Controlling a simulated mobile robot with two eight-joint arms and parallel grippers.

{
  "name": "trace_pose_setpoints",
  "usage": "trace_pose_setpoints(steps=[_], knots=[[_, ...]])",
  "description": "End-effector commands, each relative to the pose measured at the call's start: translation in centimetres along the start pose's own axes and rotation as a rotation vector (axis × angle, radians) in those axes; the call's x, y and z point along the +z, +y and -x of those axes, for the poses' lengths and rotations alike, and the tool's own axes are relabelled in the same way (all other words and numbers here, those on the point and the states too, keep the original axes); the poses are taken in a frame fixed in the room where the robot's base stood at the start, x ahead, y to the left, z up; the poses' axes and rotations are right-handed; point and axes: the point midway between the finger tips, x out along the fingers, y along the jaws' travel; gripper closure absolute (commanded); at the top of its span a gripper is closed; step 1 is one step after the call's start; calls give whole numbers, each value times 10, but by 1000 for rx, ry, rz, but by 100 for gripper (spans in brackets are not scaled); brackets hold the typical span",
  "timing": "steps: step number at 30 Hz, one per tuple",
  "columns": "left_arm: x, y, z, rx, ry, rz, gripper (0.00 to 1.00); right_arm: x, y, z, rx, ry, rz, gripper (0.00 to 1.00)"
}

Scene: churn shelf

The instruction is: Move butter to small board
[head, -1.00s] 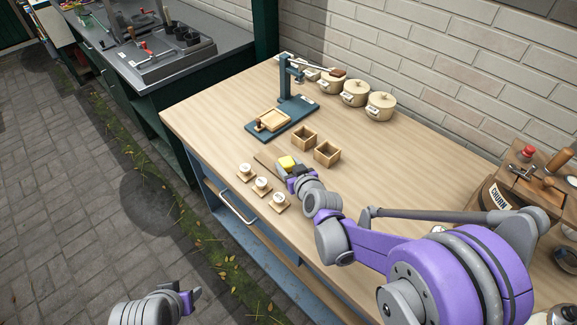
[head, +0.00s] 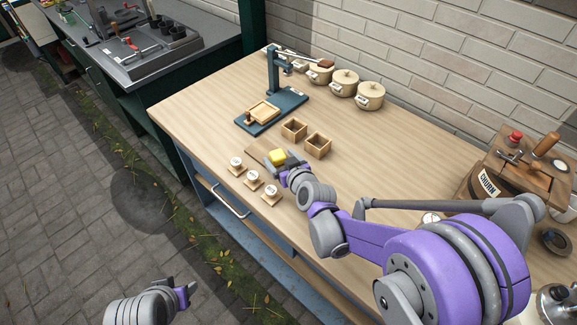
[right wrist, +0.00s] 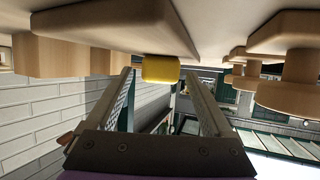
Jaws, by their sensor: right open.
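The yellow butter block (head: 277,156) sits at the end of a thin wooden board (head: 257,153) on the worktable. My right gripper (head: 287,168) is low over the table, close beside the butter. In the right wrist view its two fingers (right wrist: 158,82) are apart and the butter (right wrist: 160,69) shows between and just beyond their tips, with no clear grip on it. The wooden board (right wrist: 110,32) also shows there. A small wooden board with a rim (head: 264,111) lies on the blue stand. My left gripper (head: 183,292) is low at the bottom left, away from the table; its jaws are unclear.
Two open wooden boxes (head: 317,146) stand behind the butter. Several round white-topped pieces (head: 254,177) line the front edge. Lidded cream pots (head: 343,83) stand along the wall. A wooden churn (head: 515,165) is at right.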

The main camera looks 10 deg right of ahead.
Motion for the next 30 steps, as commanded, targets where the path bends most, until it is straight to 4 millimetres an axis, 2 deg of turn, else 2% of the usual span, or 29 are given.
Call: trace_pose_setpoints(steps=[12, 16, 23, 26, 30], knots=[[-5, 0, 7, 0, 4, 0, 50, 0, 0, 83, 1, 1, -1, 15], [-8, 0, 9, 0, 5, 0, 50, 0, 0, 100, 0, 0, -1, 15], [-9, 0, 10, 0, 6, 0, 50, 3, -3, 116, -9, -23, -3, 15], [-9, 0, 10, 0, 6, 0, 50, 13, -10, 133, -32, -101, -13, 15], [-8, 0, 10, 0, 6, 0, 50, 43, -17, 175, -43, -300, -43, 15]])
